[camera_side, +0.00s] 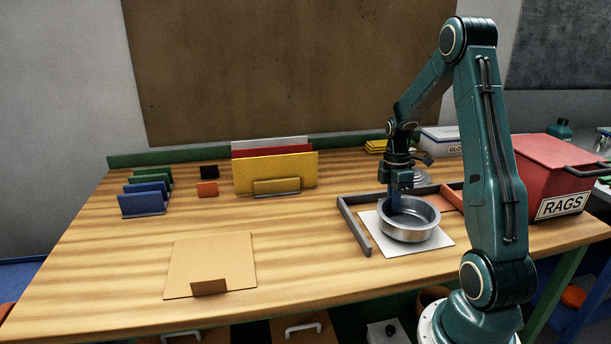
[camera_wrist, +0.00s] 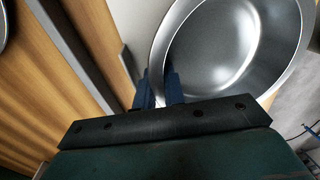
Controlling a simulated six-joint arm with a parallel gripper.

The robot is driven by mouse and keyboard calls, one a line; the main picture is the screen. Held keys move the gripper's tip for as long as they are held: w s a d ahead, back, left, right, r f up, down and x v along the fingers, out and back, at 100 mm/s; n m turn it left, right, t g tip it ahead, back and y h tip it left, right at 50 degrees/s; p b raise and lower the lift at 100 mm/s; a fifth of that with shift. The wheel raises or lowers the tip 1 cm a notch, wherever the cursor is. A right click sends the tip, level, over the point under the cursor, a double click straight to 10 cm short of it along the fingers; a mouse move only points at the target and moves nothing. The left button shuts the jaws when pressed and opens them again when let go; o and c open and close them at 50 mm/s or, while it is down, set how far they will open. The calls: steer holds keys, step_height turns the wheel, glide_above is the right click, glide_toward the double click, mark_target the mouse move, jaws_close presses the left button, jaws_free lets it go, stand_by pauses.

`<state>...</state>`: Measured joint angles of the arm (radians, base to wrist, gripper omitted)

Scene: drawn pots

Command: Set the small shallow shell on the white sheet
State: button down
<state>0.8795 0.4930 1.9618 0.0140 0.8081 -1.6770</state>
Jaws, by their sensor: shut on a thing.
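A round, shallow, silvery metal shell (camera_side: 408,229) is over the white sheet (camera_side: 382,244). In the side view it looks level and covers much of the sheet; I cannot tell whether its base touches it. My gripper (camera_side: 395,207) points down at the shell's far left rim and is shut on the rim. In the wrist view the blue fingers (camera_wrist: 160,88) pinch the near wall of the shell (camera_wrist: 215,45), which is empty inside. The contact itself is partly hidden by the fingers.
A grey rail (camera_side: 353,227) borders the sheet on the left. Orange pieces (camera_side: 452,196), a grey round item (camera_side: 420,178) and a red RAGS bin (camera_side: 552,175) stand behind and right. Yellow, red and white upright panels (camera_side: 276,172) stand left. The wooden table's (camera_side: 310,260) middle front is clear.

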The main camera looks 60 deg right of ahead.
steer(key=shift+f, duration=0.4)
steer(key=c, duration=1.4)
jaws_free()
steer(key=shift+r, duration=0.1)
steer(key=r, duration=0.9)
steer(key=w+d+r, duration=0.1)
steer(key=r, duration=0.3)
steer(key=shift+w+d+r, duration=0.1)
steer(key=shift+r, duration=0.2)
